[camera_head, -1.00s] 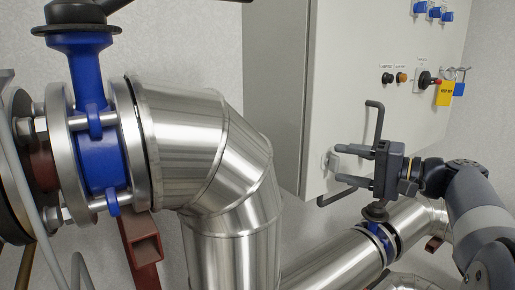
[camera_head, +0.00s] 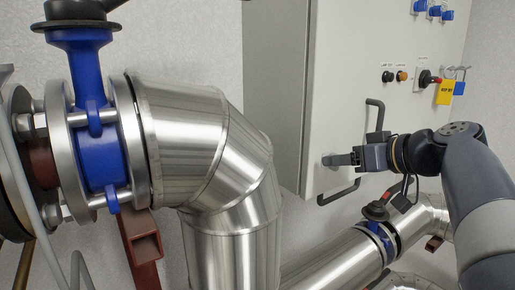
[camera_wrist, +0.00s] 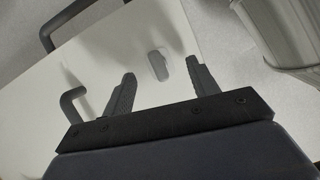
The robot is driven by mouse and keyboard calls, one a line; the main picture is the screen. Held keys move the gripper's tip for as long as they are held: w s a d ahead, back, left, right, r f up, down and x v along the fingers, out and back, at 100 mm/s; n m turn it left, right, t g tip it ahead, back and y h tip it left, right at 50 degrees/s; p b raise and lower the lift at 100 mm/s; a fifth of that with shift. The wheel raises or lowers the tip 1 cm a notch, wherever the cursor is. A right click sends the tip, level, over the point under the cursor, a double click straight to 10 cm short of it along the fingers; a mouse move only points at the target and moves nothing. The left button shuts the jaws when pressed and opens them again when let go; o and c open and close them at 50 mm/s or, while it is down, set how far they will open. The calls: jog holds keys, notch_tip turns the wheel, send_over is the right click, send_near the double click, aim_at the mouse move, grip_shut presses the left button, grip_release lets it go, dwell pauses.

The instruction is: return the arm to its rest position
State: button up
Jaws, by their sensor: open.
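My gripper (camera_head: 341,159) is in front of the grey cabinet door in the head view, pointing left, with my dark arm coming in from the right. The cabinet's pale front (camera_wrist: 130,50) lies beyond the fingers. From the head view I cannot tell the gap between the fingers and the door.
The grey cabinet (camera_head: 345,60) has black bar handles and a yellow tag (camera_head: 445,93). A blue valve with a black top (camera_head: 375,211) sits on the pipe below my gripper. A large silver pipe (camera_head: 205,150) and blue valve (camera_head: 98,150) stand at left.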

jog(key=shift+s+d+r+n+h+b, duration=0.2)
jog(key=shift+s+d+r+n, duration=0.1)
jog(key=shift+s, duration=0.2)
jog(key=shift+s+d+r+n+h+b, duration=0.1)
jog(key=shift+s+d+r+n+h, duration=0.15)
jog(key=shift+s, duration=0.25)
jog(key=shift+f, duration=0.1)
jog(key=shift+s, duration=0.1)
